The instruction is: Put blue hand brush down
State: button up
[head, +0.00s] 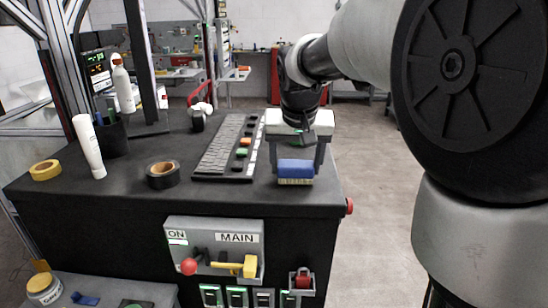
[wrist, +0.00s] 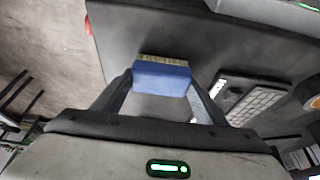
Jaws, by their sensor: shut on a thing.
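The blue hand brush (head: 296,168) has a blue back and pale bristles that face down. My gripper (head: 297,165) is shut on it, with one finger on each side. The brush is at the right part of the black tabletop (head: 235,193), near its right edge. In the wrist view the brush (wrist: 162,77) sits between the two fingertips (wrist: 160,80), its bristles pointing away from the palm. I cannot tell whether the bristles touch the tabletop.
A keyboard (head: 229,146) lies just left of the brush. Black tape (head: 162,174), yellow tape (head: 45,170), a white tube (head: 89,146) and a white bottle (head: 122,84) stand further left. The front panel (head: 214,249) has a red-knobbed lever.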

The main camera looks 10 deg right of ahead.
jog(key=shift+f, duration=0.25)
jog(key=o, duration=1)
jog(key=shift+c, duration=0.2)
jog(key=shift+f, duration=0.25)
jog(key=d+p+v, duration=0.1)
jog(key=p+v, duration=0.1)
jog(key=v, duration=1.5)
jog(key=s+f+n+t, duration=0.1)
jog(key=s+f+n, duration=0.1)
jog(key=s+f, duration=1.3)
jog(key=s, duration=0.3)
jog(key=shift+s+y, duration=0.35)
jog(key=shift+y, duration=0.05)
jog(key=shift+d, duration=0.1)
